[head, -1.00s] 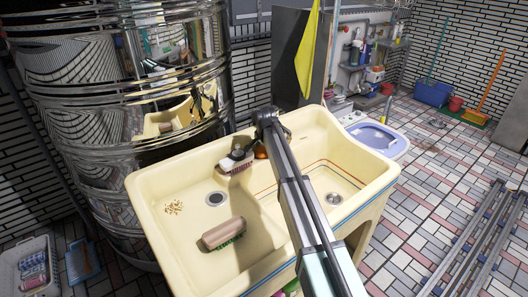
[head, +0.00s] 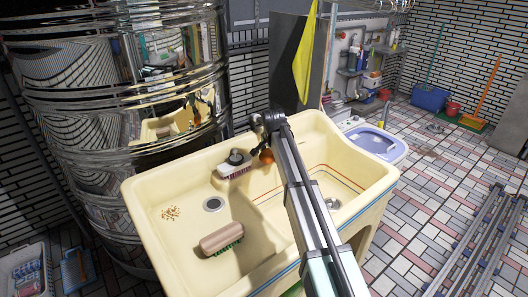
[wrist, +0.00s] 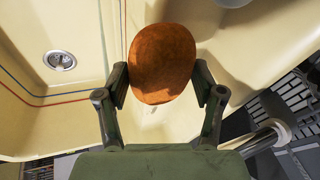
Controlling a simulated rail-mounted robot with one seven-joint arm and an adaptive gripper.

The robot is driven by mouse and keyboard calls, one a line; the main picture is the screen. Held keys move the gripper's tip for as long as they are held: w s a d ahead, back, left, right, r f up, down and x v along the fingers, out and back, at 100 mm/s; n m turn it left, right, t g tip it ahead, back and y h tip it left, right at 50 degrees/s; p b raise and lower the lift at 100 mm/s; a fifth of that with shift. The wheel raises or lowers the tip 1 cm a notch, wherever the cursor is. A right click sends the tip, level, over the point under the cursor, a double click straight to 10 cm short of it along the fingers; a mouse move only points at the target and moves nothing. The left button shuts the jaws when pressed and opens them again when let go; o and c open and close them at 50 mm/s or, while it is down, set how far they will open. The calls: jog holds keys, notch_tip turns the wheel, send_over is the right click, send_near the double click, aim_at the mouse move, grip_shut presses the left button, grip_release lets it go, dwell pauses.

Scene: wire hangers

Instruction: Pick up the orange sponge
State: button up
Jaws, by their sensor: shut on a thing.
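The orange sponge (wrist: 163,62) is a rounded orange-brown pad, seen large between the two fingers in the wrist view. It also shows as a small orange spot (head: 267,156) below the end of my arm in the head view. My gripper (wrist: 162,84) is shut on the sponge, with one finger against each side. In the head view the sponge is held over the cream sink, near its back and the divider; my arm hides part of this area.
The cream double sink (head: 143,190) surrounds the space below. A larger brush (head: 221,238) lies in the left basin. A shiny metal drum (head: 120,120) stands at the left.

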jog(key=s+d+b, duration=0.1)
jog(key=s+d, duration=0.7)
jog(key=s, duration=0.1)
jog(key=shift+d, duration=0.3)
jog(key=shift+o, duration=0.2)
jog(key=shift+s, duration=0.1)
